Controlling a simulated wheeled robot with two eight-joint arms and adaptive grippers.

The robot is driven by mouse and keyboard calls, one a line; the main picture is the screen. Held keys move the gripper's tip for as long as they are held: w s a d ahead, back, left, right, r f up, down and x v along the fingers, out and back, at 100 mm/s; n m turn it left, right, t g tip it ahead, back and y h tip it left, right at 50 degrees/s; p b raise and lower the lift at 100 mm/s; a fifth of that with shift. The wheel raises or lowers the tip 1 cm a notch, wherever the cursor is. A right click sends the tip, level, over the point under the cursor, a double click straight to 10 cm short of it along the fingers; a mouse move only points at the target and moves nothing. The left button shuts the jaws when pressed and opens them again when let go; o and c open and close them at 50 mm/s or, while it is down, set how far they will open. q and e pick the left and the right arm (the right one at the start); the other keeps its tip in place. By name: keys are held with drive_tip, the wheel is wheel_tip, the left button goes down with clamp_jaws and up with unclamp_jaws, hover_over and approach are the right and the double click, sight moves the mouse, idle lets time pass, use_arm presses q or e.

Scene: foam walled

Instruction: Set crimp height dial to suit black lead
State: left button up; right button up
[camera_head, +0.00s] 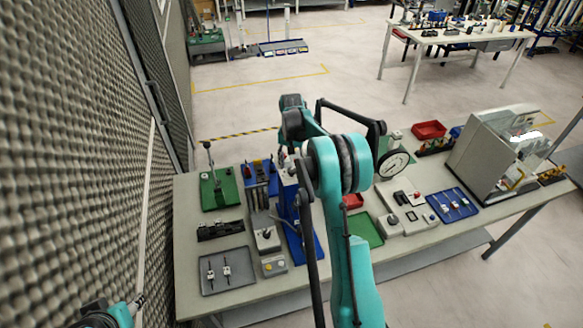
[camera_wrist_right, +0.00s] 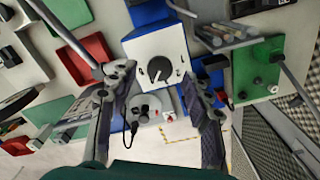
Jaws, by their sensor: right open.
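The crimp height dial (camera_wrist_right: 160,68) is a round dark knob on a white face, with small dark marks around it. It is on the blue press (camera_wrist_right: 150,17), which also shows in the head view (camera_head: 305,243) partly behind my right arm. My right gripper (camera_wrist_right: 158,88) is open, its fingers on either side of the dial face, with no visible grip on the knob. In the head view my arm hides much of that gripper. A tray (camera_head: 228,284) holds two small leads; their colours are unclear. Only a small part of my left arm shows at bottom left; its gripper state is unclear.
A green fixture with an upright lever (camera_head: 220,190) stands left of the press. A dial gauge (camera_head: 392,163), red bin (camera_head: 429,129), blue tray (camera_head: 437,208) and large grey machine (camera_head: 480,155) stand to the right. A foam wall (camera_head: 70,150) borders the left side.

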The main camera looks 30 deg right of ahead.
sight(292, 170)
wheel_tip(292, 170, up, 10)
idle(0.3)
drive_tip(key=shift+f, duration=0.1)
